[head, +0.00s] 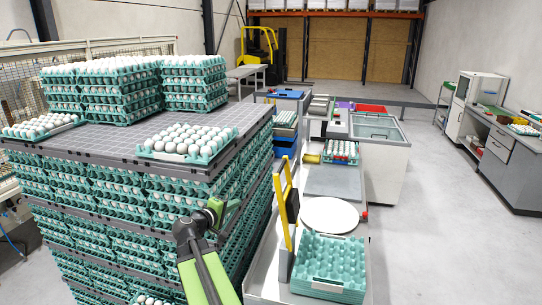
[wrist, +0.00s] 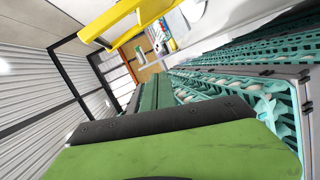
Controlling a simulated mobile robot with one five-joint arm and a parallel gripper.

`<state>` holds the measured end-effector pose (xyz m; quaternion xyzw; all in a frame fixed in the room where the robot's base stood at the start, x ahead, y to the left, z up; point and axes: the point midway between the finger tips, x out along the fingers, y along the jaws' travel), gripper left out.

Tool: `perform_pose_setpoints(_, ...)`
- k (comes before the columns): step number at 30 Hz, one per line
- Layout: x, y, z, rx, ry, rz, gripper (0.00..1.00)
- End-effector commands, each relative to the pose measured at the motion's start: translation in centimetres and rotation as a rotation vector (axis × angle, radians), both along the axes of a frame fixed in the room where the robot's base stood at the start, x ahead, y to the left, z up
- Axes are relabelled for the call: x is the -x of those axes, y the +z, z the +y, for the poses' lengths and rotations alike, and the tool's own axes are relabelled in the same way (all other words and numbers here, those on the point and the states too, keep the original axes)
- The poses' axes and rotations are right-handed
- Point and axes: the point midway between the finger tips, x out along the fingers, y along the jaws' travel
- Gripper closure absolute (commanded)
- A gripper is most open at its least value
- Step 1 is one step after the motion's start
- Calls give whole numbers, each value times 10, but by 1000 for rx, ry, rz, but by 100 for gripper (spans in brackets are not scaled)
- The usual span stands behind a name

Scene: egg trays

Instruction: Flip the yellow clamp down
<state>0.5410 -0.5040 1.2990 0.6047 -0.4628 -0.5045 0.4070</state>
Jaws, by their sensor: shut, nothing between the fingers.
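The yellow clamp (head: 282,205) stands upright in the head view, at the near left edge of the bench. It is a tall yellow frame with a black pad (head: 293,206) on its right side. My gripper (head: 232,211) is shut and empty, left of the clamp and apart from it, beside the egg stack. In the wrist view my green gripper (wrist: 156,92) points away from the camera. A yellow bar of the clamp (wrist: 112,20) crosses the upper left there, beyond the fingers and not touching them.
A tall pallet stack of egg trays (head: 120,215) stands close on the left of my gripper. Empty teal trays (head: 330,268) sit right of the clamp, with a round white plate (head: 328,215) behind them. The floor (head: 440,220) at the right is free.

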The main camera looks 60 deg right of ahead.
Motion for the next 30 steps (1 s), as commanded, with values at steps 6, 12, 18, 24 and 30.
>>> perform_pose_setpoints(6,26,79,-55,224,10,119,100)
perform_pose_setpoints(12,27,80,-57,240,13,130,100)
perform_pose_setpoints(18,26,80,-60,239,12,129,100)
perform_pose_setpoints(24,23,80,-91,238,10,129,100)
perform_pose_setpoints(30,20,79,-136,238,11,128,100)
